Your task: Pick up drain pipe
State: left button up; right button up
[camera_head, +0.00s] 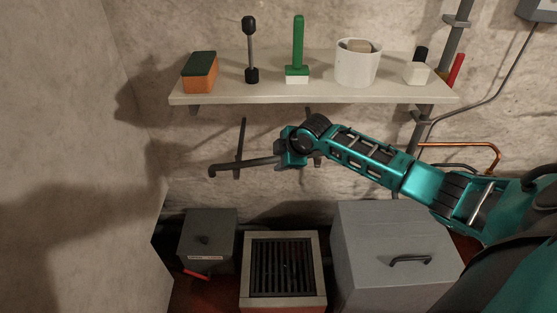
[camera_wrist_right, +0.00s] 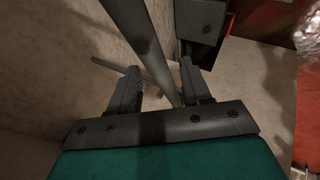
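The drain pipe (camera_head: 240,164) is a grey bar with a bent left end, nearly level in front of the wall under the shelf. My right gripper (camera_head: 282,158) is at its right end. In the right wrist view the pipe (camera_wrist_right: 146,45) runs down between the two fingers of my right gripper (camera_wrist_right: 161,80). The fingers stand apart on either side of it, with a gap visible at the left finger. Whether the right finger touches it is unclear. My left gripper is not in view.
Above is a shelf (camera_head: 320,95) with a sponge (camera_head: 200,75), a green-handled brush (camera_head: 298,50) and a white pot (camera_head: 357,65). Below stand a grey box (camera_head: 207,240), a grated drain box (camera_head: 283,270) and a large grey lidded box (camera_head: 390,235). A copper pipe (camera_head: 465,145) is at right.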

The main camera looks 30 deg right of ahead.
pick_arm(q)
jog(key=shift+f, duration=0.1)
pick_arm(e)
grip_shut()
dwell(0.3)
